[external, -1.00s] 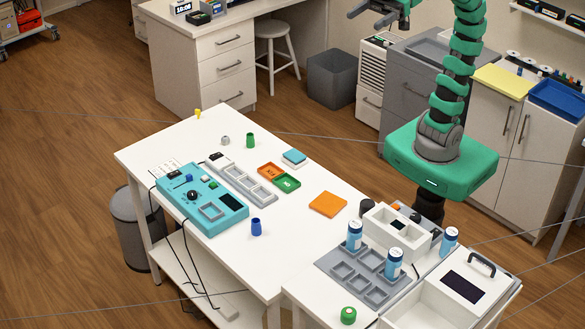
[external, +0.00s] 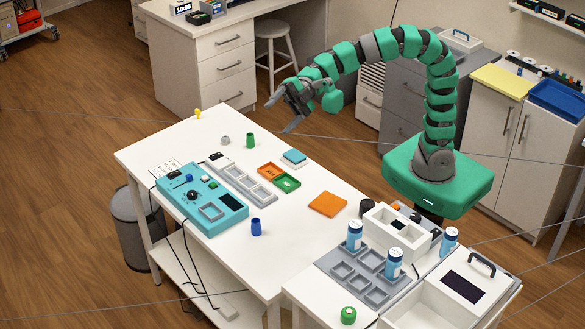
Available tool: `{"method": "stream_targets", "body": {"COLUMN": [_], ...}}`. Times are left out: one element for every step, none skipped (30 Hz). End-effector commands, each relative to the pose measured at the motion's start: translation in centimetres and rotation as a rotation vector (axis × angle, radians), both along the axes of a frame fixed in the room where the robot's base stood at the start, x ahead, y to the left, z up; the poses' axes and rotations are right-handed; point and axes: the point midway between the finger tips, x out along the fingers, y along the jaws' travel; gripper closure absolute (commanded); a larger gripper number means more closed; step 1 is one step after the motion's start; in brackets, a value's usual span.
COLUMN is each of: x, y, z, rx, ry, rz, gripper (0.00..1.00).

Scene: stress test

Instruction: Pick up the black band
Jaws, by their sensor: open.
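I cannot clearly make out a black band. A small dark round thing (external: 367,207) stands beside the white box on the right, but I cannot tell whether it is a band. A small black piece (external: 215,156) lies at the upper end of the grey tray (external: 240,184); its shape is too small to tell. My gripper (external: 281,114) is open and empty, high in the picture above the far side of the white table (external: 285,225), apart from everything on it.
A teal panel (external: 203,203) with a knob lies at the table's left. Orange (external: 272,171) and green (external: 287,183) trays, an orange square (external: 328,204) and a blue cup (external: 256,227) lie mid-table. Blue-white cans (external: 395,264) stand at the right. The front middle is clear.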

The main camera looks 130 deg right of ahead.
Motion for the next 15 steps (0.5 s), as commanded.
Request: {"method": "stream_targets", "body": {"x": [-0.8,-1.6,-2.8,-3.9,-5.1,-7.1,-8.7,-10.4,-12.7,-14.4,-16.2,-18.3,-19.9,-21.3,-22.9], "y": [-0.6,-0.7,-0.6,-0.5,-0.5,-0.3,-0.2,0.0,0.3,0.4,0.7,1.0,1.2,1.3,1.6], "z": [-4.8,-7.4,-10.8,-13.3,-15.7,-18.7,-20.9,-22.9,-25.2,-26.7,-27.9,-29.4,-30.2,-31.0,-31.6], "rx": [0.002,0.007,0.021,0.036,0.054,0.084,0.114,0.144,0.191,0.225,0.26,0.308,0.343,0.375,0.416], "ry": [0.077,0.126,0.194,0.247,0.299,0.369,0.423,0.476,0.542,0.59,0.634,0.688,0.725,0.76,0.797], "rz": [0.055,0.095,0.152,0.196,0.235,0.293,0.335,0.374,0.429,0.463,0.499,0.542,0.57,0.594,0.627], "gripper": [0.28,0.28,0.28,0.28,0.28,0.28,0.28,0.28,0.28,0.28,0.28,0.28,0.28,0.28,0.28]}}
